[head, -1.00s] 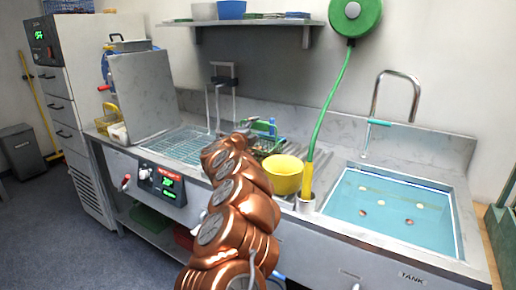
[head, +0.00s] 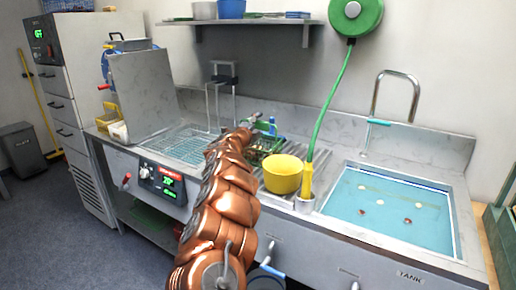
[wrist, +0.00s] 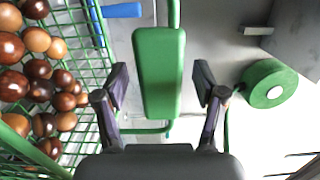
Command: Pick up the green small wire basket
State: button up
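The green wire basket (wrist: 98,112) fills the left of the wrist view and holds several brown chestnuts. A flat green grip (wrist: 158,75) on green wire stands between my fingers; it looks like the basket's handle. My gripper (wrist: 159,85) is open, one finger on each side of the grip, with gaps visible on both sides. In the head view the basket (head: 268,147) is on the counter behind the yellow bowl, partly hidden by my arm and the bowl.
A yellow bowl (head: 283,174) stands in front of the basket. The water tank (head: 390,209) with several floating pieces is to the right. A wire-grate basin (head: 185,146) lies left. A green hose reel (head: 355,14) hangs above. A blue handle (wrist: 122,10) shows beside the basket.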

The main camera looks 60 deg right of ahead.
grip_shut()
dwell(0.4)
